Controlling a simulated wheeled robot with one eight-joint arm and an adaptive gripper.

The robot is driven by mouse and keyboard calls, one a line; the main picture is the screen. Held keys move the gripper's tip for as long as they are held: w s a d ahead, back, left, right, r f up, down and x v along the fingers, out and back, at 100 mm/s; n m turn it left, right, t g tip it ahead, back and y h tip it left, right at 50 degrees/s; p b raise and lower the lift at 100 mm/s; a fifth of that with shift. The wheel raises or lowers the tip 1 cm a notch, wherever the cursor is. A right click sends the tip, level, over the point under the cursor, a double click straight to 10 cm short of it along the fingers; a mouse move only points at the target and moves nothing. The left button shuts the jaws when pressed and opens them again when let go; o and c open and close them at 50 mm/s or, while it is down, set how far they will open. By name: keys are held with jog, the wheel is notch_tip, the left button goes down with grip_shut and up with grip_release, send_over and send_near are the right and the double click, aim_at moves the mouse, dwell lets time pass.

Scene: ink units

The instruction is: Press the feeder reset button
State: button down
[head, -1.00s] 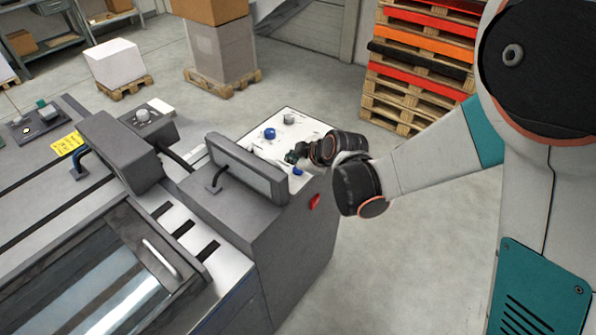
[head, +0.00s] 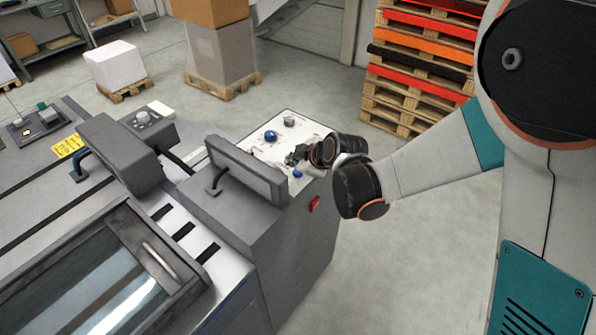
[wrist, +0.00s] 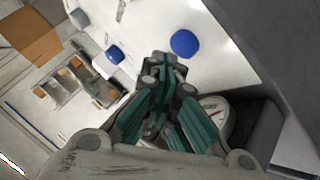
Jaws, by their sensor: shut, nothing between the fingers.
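The light panel (head: 262,148) on top of the grey machine carries blue buttons and a grey knob. One blue button (head: 270,136) stands towards the back of the panel. Another blue button (head: 297,174) sits near the front right edge. In the wrist view a large blue button (wrist: 184,43) lies just beyond the fingertips, and a smaller blue button (wrist: 115,54) is farther left. My gripper (head: 292,157) hangs over the panel between the two buttons. It is shut and empty; its teal fingers (wrist: 160,75) meet at the tips. I cannot tell which button is the feeder reset; no label is readable.
A grey knob (head: 289,120) stands at the back of the panel. A grey screen-like box (head: 247,168) rises left of my gripper. A red switch (head: 314,204) is on the machine's side. A pallet stack (head: 415,70) stands behind; floor right of the machine is clear.

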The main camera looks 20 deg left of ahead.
aim_at(296, 173)
jog(key=shift+f, duration=0.1)
jog(key=shift+f+b, duration=0.35)
jog(key=shift+b, duration=0.1)
jog(key=shift+f+b, duration=0.4)
dwell(0.7)
jog(key=shift+r, duration=0.15)
jog(key=shift+r+p, duration=0.5)
jog(key=shift+r, duration=0.2)
jog(key=shift+r+p, duration=1.7)
jog(key=shift+r, duration=0.85)
